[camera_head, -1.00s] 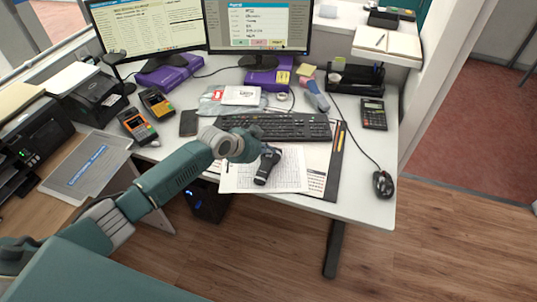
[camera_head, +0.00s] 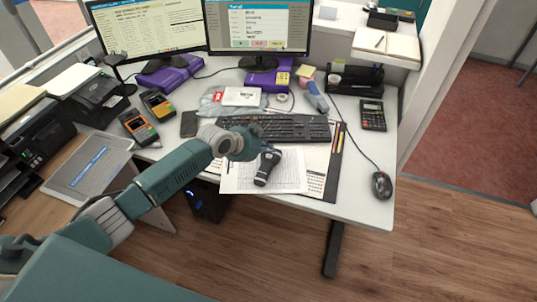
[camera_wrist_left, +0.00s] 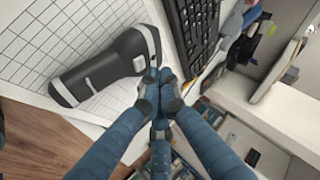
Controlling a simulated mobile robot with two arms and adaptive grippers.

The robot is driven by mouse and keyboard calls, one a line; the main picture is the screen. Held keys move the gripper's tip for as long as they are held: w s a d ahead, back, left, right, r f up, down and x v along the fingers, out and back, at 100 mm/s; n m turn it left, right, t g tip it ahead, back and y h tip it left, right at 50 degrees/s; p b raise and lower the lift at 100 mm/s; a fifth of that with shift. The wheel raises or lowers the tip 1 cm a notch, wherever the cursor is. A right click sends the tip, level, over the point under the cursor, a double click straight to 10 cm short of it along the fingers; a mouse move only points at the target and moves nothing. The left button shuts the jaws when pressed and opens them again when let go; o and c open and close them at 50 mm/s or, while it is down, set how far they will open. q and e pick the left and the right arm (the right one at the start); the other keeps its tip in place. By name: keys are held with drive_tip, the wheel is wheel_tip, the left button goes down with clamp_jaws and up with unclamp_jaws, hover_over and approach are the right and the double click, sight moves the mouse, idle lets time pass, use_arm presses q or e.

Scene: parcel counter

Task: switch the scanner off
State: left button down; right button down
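The scanner (camera_head: 266,169) is a dark grey and black handheld device. It lies on a printed grid sheet (camera_head: 236,179) at the front of the desk, below the keyboard. In the left wrist view the scanner (camera_wrist_left: 108,66) lies on its side across the sheet, its wider head towards the fingers. My left gripper (camera_head: 258,142) is just above and behind the scanner's head. In the wrist view its blue fingers (camera_wrist_left: 159,80) are drawn together with nothing visible between them. The tips are beside the scanner's head; I cannot tell whether they touch it. My right gripper is not in view.
A black keyboard (camera_head: 290,127) lies behind the scanner. A mouse (camera_head: 382,185) and calculator (camera_head: 373,115) are to the right. Two monitors (camera_head: 150,27) stand at the back.

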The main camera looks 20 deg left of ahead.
sight(268, 157)
use_arm(q)
wheel_tip(268, 157, up, 6)
drive_tip(key=p, duration=0.5)
idle(0.5)
